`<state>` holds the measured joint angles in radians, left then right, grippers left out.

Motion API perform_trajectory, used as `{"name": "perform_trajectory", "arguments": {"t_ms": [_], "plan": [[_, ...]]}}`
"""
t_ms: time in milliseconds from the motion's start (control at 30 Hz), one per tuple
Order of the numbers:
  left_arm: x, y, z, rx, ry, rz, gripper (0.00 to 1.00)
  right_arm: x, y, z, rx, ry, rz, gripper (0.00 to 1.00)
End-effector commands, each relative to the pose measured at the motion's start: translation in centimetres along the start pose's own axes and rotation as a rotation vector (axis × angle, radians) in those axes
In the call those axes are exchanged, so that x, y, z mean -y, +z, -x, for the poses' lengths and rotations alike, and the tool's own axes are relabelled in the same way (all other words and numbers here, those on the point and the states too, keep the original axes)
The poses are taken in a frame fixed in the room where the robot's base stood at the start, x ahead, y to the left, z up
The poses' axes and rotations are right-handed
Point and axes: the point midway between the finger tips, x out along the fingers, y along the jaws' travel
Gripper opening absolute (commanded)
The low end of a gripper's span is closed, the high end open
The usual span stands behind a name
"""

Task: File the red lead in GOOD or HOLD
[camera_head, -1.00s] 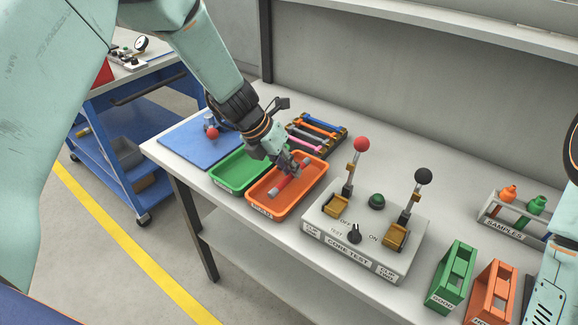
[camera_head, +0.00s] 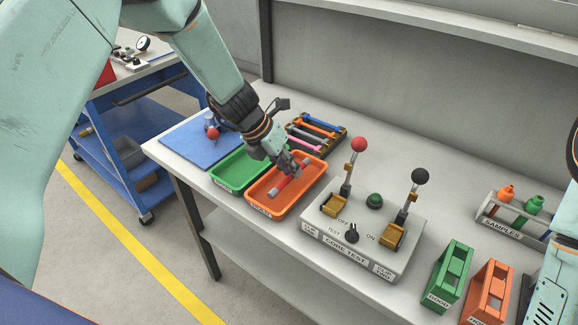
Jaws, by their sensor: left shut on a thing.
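The red lead (camera_head: 286,187), a short red rod with grey ends, lies slanted inside the orange tray (camera_head: 254,201), whose front label seems to read HOLD. My left gripper (camera_head: 297,172) reaches down into this tray and is shut on the lead near its far end; the fingers partly hide that end. The green tray (camera_head: 222,180) stands just left of it, looks empty, and its label is too small to read surely. My right gripper is not in view; only part of my right arm shows at the right edge.
The CORE TEST box (camera_head: 365,235) with red and black knobbed levers stands right of the trays. A rack of coloured leads (camera_head: 315,130) is behind them, a blue mat (camera_head: 190,138) left. Green (camera_head: 452,277) and orange (camera_head: 488,293) holders and a SAMPLES rack (camera_head: 503,228) are at right.

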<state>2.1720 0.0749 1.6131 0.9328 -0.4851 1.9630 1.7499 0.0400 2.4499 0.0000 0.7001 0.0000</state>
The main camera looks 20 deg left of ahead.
Motion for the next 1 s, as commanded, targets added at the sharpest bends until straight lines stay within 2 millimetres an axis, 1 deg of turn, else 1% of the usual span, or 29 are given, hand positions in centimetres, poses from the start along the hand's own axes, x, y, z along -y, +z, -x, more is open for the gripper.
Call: {"name": "perform_trajectory", "arguments": {"t_ms": [1000], "plan": [[-0.6,-0.7,-1.7,0.000,0.000,0.000,0.00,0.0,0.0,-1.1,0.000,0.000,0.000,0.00]]}}
